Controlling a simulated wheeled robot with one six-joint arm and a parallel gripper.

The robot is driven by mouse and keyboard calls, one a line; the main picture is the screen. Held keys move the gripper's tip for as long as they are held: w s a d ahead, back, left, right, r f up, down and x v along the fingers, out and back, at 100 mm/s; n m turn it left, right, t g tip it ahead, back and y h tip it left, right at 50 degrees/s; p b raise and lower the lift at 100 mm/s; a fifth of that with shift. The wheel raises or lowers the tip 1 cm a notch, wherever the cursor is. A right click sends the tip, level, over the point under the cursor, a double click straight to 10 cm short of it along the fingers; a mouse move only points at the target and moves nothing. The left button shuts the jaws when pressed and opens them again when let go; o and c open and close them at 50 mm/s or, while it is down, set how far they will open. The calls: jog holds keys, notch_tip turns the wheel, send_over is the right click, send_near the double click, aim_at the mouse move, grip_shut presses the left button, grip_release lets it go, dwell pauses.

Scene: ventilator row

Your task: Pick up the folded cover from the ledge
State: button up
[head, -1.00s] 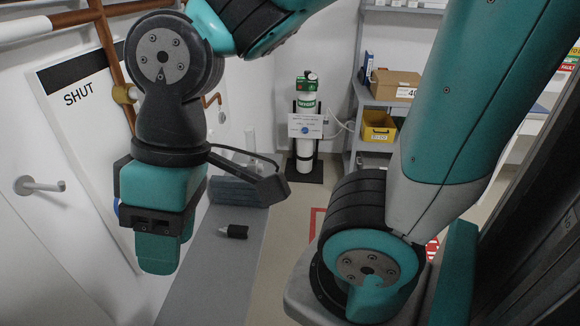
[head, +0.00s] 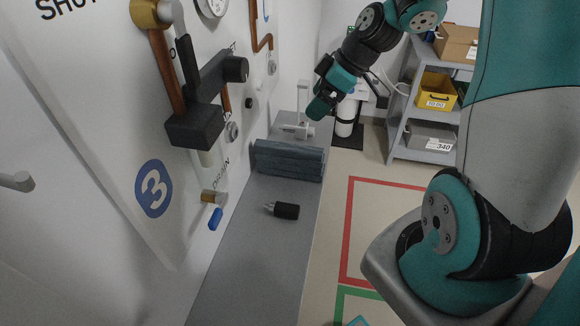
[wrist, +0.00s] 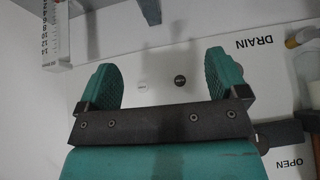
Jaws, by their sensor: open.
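The folded cover (head: 289,162) is a dark blue-grey, ribbed bundle lying across the grey ledge (head: 245,245), close to the wall panel, in the head view. My gripper (head: 320,108) is beyond it in the picture, up and to the right, apart from it. In the wrist view my gripper (wrist: 164,78) is open, with nothing between its two green fingers. That view faces the white wall panel (wrist: 200,45); I cannot make out the cover there.
A black-bodied tool (head: 286,210) lies on the ledge nearer than the cover. A pale stand (head: 301,125) is behind it. A dark fitting (head: 205,100) and valve handles project from the wall. Shelving with a yellow bin (head: 436,92) stands at the back right.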

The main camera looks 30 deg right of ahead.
aim_at(294, 145)
jog(key=w+f, duration=0.1)
jog(key=f, duration=0.3)
jog(key=w+f+p, duration=0.1)
jog(key=w+f, duration=0.1)
jog(key=f, duration=0.2)
jog(key=w+f+p, duration=0.1)
jog(key=w+f, duration=0.1)
jog(key=f, duration=0.2)
jog(key=shift+a, duration=0.4)
jog(key=shift+s+p+x, duration=0.15)
jog(key=shift+p+x, duration=0.3)
jog(key=shift+x, duration=1.05)
jog(key=shift+s+p+x, duration=0.15)
jog(key=shift+p+x, duration=0.3)
jog(key=shift+x, duration=1)
jog(key=c, duration=1.2)
jog(key=shift+t, duration=0.3)
